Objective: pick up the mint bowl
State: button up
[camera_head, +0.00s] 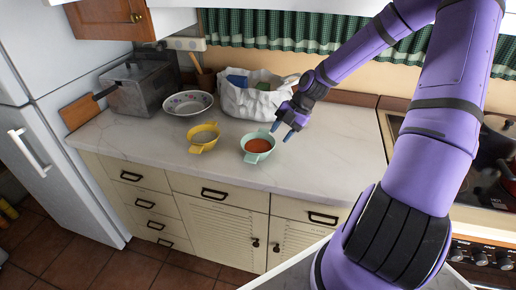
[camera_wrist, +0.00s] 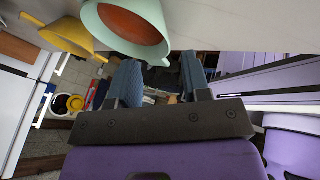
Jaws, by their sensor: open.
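The mint bowl (camera_head: 258,146) stands upright on the counter near its front edge, with orange-brown contents inside. It also shows at the top of the wrist view (camera_wrist: 143,40), just beyond the fingertips. My gripper (camera_head: 281,133) is open and empty, above the counter at the upper right of the bowl. In the wrist view both fingers of my gripper (camera_wrist: 160,72) are apart with nothing between them. Whether a fingertip touches the bowl's rim I cannot tell.
A yellow bowl (camera_head: 203,138) stands left of the mint bowl. A patterned bowl (camera_head: 188,103), a white bag-like container (camera_head: 254,98) and a metal pot (camera_head: 140,88) stand behind. A stove (camera_head: 488,165) is at the right. The counter (camera_head: 325,175) is clear right of the mint bowl.

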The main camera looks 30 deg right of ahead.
aim_at(272, 147)
jog(key=shift+s+x, duration=0.1)
jog(key=shift+x, duration=1.7)
jog(key=shift+s+x, duration=0.15)
jog(key=shift+x, duration=1.65)
grip_shut()
